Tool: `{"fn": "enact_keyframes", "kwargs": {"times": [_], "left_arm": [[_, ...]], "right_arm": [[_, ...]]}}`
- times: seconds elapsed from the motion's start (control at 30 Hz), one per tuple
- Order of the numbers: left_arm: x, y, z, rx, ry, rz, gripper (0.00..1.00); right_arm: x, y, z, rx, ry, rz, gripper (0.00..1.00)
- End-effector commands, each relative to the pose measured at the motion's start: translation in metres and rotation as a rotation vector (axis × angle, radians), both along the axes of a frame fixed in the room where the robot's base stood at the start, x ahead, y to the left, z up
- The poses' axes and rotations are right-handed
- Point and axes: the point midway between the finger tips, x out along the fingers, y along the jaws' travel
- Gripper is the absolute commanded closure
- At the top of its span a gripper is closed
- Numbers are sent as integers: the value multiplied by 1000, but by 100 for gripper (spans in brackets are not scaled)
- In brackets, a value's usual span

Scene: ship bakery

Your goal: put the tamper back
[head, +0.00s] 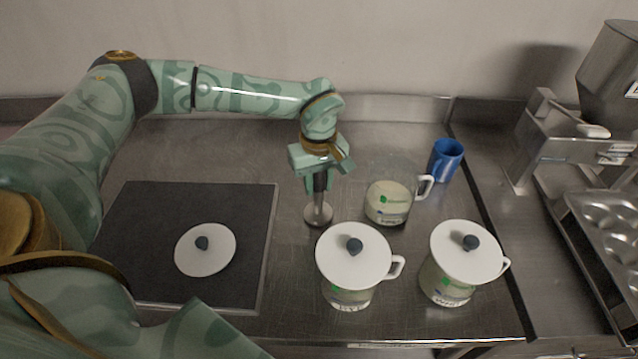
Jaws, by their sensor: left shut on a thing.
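The tamper (318,211) has a dark handle and a round steel base. It stands upright at the steel counter, just right of the dark mat. My left gripper (319,172) points down and is shut on the tamper's handle. I cannot tell whether the base touches the counter or hangs slightly above it. My right gripper is not in view.
Two lidded jugs (354,255) (465,255) stand in front and to the right. An open glass jug (388,203) and a blue mug (445,160) stand behind them. A white lid (205,250) lies on the dark mat (150,215). A machine (565,140) and muffin tin (610,215) are at right.

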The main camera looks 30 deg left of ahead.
Motion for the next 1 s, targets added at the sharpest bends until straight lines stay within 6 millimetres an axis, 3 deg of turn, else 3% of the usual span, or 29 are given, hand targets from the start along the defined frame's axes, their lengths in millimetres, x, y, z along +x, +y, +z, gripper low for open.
{"fn": "enact_keyframes", "kwargs": {"times": [0.33,0.37,0.43,0.77,0.87,1.0], "left_arm": [[1,0,-4,0,-2,-1,94],[0,0,-5,0,-1,-1,69],[0,0,-4,0,-1,-1,50],[1,0,-1,0,-2,-1,50],[1,0,12,-1,-6,-1,50],[1,0,44,0,-7,-2,50]], "right_arm": [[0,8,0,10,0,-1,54],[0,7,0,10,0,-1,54],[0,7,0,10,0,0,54],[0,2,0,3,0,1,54],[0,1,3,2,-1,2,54],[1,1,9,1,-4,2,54]]}}
